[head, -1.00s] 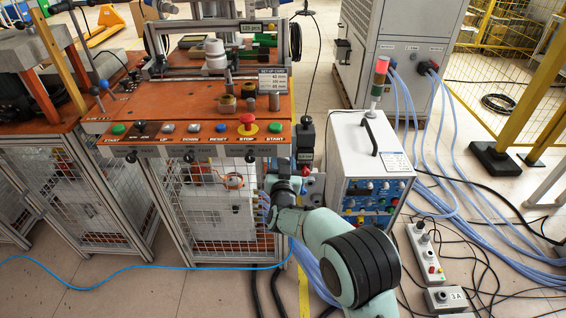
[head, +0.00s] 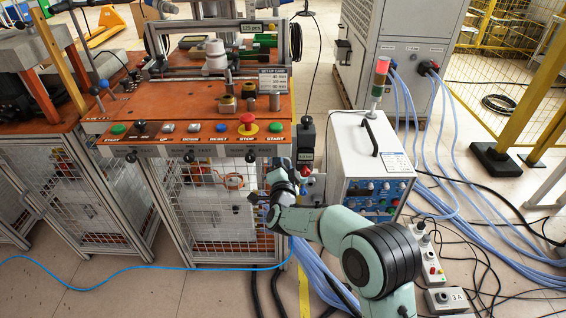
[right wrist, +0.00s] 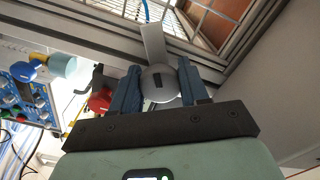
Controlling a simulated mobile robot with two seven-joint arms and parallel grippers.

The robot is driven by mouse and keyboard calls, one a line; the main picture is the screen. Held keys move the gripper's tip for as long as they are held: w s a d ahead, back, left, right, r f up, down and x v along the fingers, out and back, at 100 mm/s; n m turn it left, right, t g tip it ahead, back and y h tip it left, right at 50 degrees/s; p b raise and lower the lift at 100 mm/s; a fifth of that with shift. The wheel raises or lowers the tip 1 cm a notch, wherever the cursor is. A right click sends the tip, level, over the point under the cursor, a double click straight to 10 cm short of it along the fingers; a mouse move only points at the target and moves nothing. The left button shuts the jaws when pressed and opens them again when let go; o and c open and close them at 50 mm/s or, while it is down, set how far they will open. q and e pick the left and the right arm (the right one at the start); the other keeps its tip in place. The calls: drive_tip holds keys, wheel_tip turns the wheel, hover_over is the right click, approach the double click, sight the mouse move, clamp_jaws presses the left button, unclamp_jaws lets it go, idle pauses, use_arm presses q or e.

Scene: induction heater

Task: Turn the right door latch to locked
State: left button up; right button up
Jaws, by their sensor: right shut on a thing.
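The right door latch shows in the right wrist view as a round grey knob (right wrist: 159,92) with a dark slot and a flat pale tab (right wrist: 153,43) running up from it, against the metal door frame. My right gripper (right wrist: 158,68) has its two blue-grey fingers on either side of the knob, shut on it. In the head view my right gripper (head: 259,201) is at the right edge of the cabinet's mesh door (head: 218,205), below the button panel. The latch is hard to make out there behind the gripper. My left gripper is not in view.
A button panel (head: 180,129) overhangs the door. A white control box (head: 352,140) stands right of my arm. In the right wrist view a red part (right wrist: 99,100) sits close left of the fingers. Cables and hoses (head: 310,268) lie on the floor.

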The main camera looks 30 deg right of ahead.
drive_tip(key=m, duration=0.6)
drive_tip(key=shift+a, duration=0.1)
idle(0.6)
drive_tip(key=o, duration=0.7)
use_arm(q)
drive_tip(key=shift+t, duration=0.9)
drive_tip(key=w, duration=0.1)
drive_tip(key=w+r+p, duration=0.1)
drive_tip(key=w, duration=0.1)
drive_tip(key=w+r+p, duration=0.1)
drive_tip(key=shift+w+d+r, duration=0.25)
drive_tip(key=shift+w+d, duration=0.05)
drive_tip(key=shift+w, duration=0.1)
use_arm(e)
drive_tip(key=v, duration=1.3)
drive_tip(key=shift+s, duration=0.2)
use_arm(q)
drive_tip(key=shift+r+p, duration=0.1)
drive_tip(key=shift+p, duration=0.25)
